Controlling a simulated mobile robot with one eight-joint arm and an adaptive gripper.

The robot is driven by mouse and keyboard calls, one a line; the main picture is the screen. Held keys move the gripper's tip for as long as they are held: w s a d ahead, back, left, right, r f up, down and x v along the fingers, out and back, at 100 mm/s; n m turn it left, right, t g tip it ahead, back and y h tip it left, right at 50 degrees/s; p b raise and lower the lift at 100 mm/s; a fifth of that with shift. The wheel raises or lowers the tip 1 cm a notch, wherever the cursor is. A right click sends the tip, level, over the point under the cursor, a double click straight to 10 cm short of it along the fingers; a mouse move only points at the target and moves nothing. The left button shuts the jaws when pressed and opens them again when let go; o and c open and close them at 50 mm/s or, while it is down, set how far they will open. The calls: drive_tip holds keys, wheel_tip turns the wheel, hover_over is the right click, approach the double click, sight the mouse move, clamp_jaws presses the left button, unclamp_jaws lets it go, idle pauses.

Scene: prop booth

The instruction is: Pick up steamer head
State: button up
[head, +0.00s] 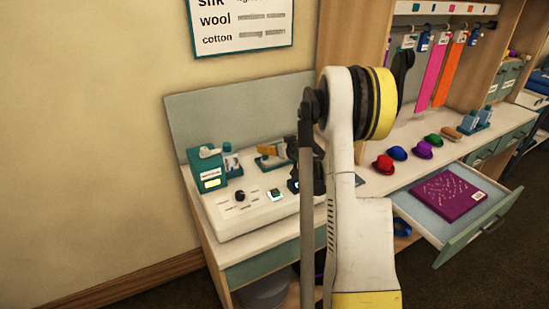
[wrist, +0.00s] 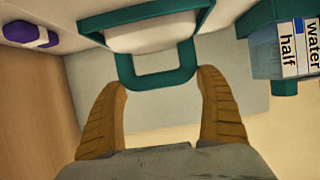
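A teal and white piece with a looped teal handle, which looks like the steamer head (wrist: 158,82), is between my fingers in the wrist view. In the head view its teal part (head: 266,162) shows small on the white worktop by the back panel, partly hidden by my arm. My gripper (wrist: 164,78) is open, with one tan finger on each side of the handle loop and gaps visible at both sides. In the head view my gripper (head: 271,151) is small and partly covered by my arm.
A clear tank marked "water half" (wrist: 284,52) is close on the right in the wrist view. A teal unit (head: 209,170) stands left on the worktop. A purple item (wrist: 30,33) is at upper left. Coloured caps (head: 397,153) and an open drawer (head: 440,222) are right.

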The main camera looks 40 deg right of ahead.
drive_tip(key=shift+c, duration=0.7)
drive_tip(key=shift+r, duration=0.15)
